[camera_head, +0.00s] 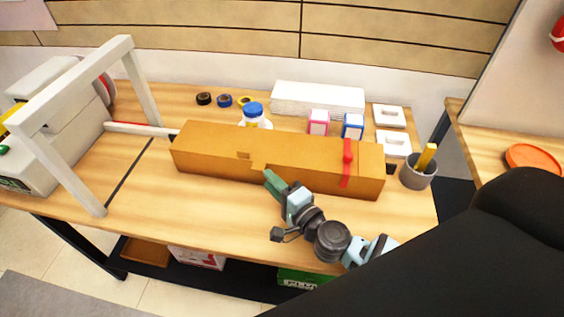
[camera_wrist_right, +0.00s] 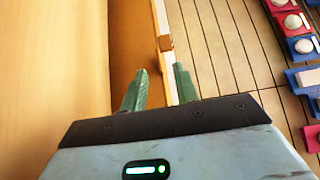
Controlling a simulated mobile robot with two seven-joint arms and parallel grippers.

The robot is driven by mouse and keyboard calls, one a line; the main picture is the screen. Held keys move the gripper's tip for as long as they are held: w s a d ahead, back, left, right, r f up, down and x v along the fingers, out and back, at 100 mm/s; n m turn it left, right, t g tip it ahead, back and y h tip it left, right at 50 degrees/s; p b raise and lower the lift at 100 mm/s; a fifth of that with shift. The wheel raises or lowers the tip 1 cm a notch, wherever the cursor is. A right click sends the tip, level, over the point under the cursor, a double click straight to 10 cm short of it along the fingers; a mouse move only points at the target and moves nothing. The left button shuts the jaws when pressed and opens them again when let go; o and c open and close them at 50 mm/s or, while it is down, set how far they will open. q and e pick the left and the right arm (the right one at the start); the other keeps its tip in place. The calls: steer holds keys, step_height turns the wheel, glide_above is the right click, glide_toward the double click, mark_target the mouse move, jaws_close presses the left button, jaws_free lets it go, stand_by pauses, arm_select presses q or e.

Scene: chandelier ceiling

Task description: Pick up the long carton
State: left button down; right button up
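The long carton (camera_head: 215,155) is an orange-brown box lying lengthwise on the wooden table, with a red strip near its right end. My right gripper (camera_head: 268,174) is at the middle of its near long side, by a small notch and flap. In the right wrist view, the two green fingers (camera_wrist_right: 161,72) stand apart, with the carton (camera_wrist_right: 128,45) filling the space ahead and its edge running between them. I cannot tell whether either finger touches it. My left gripper is not in view.
Behind the carton are a blue-capped bottle (camera_head: 254,114), tape rolls (camera_head: 224,101), a white stack (camera_head: 318,98) and small boxes (camera_head: 318,122). A grey cup (camera_head: 418,172) stands close to its right end. A white frame (camera_head: 88,80) is at left. The table's front left is clear.

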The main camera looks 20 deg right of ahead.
mark_target(277, 158)
steer(key=x, duration=0.5)
steer(key=shift+f, duration=0.1)
jaws_close()
stand_by(1.2)
steer(key=shift+d, duration=0.1)
